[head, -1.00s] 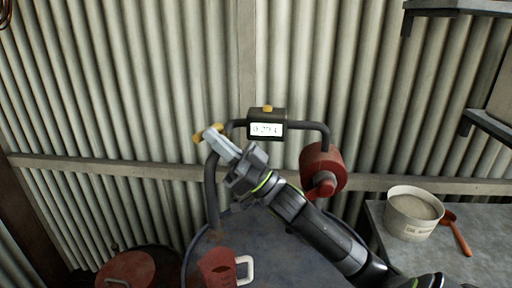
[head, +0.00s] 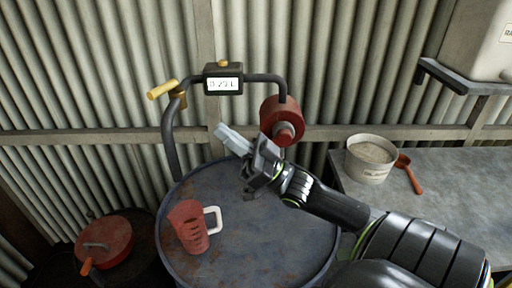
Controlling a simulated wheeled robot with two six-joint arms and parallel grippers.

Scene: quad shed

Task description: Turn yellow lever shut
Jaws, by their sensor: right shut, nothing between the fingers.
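The yellow lever (head: 163,89) sits at the upper left bend of the dark pipe above the drum, on a brass-coloured valve. It points out to the left and slightly down. My right gripper (head: 222,132) is shut and empty, below and to the right of the lever and apart from it. It hangs over the drum top, in front of the wall. A meter box (head: 223,79) on the pipe has a lit display that seems to read about 0.29 L. My left gripper is not in view.
A red jug (head: 190,228) with a white handle stands on the blue drum (head: 270,250). A red cylinder (head: 281,117) hangs at the pipe's right end. A lidded red pot (head: 104,243) is at lower left. A white tub (head: 370,158) and red scoop (head: 409,174) are on the right bench.

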